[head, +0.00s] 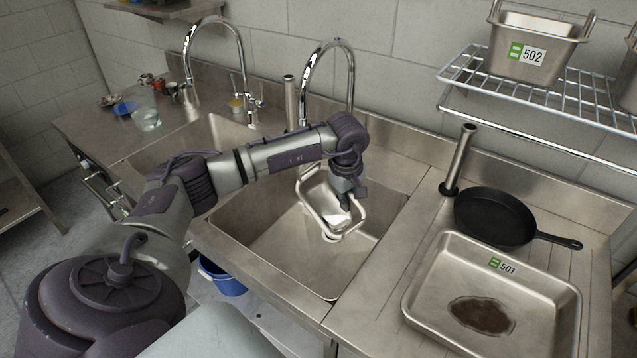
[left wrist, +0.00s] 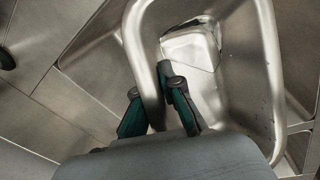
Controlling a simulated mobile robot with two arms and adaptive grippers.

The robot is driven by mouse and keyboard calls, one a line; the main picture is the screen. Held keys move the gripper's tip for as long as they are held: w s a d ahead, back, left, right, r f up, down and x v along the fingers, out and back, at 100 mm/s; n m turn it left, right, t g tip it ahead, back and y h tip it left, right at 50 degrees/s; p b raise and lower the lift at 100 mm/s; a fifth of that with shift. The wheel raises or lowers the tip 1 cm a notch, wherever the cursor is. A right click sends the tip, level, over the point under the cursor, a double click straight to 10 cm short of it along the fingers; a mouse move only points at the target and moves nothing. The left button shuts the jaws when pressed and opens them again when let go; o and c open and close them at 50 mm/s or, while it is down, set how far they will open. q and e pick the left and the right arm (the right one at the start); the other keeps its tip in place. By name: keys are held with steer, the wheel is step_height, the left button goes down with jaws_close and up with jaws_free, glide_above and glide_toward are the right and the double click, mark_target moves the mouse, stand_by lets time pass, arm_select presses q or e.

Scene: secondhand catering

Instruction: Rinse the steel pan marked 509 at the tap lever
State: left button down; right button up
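A steel pan (head: 309,192) with raised bar handles is in the right-hand sink basin, below a tall curved tap (head: 350,75). No number is readable on it. My left gripper (head: 344,200) reaches down at its right side. In the left wrist view the two dark green fingers (left wrist: 152,98) sit on either side of the pan's bar handle (left wrist: 139,45), closed around it. The pan (left wrist: 235,75) fills the right of that view. My arm hides the tap's lower part, and I cannot make out its lever. My right gripper is out of view.
A tray marked 501 (head: 412,298) with a brown stain and a black skillet (head: 492,215) lie on the right drainboard. A pan marked 502 (head: 503,62) stands on the wire rack (head: 470,68). An upright pipe (head: 460,158) stands behind the skillet. A second tap (head: 243,62) serves the left basin.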

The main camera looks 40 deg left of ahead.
mark_target(354, 204)
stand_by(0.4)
arm_select(q)
steer(key=shift+s+d+r+p, duration=0.3)
steer(key=shift+d+r+p, duration=0.15)
steer(key=shift+r+p, duration=0.15)
steer(key=shift+s+d+r+p, duration=0.95)
steer(key=shift+s+d+r, duration=0.3)
steer(key=shift+d+r, duration=0.25)
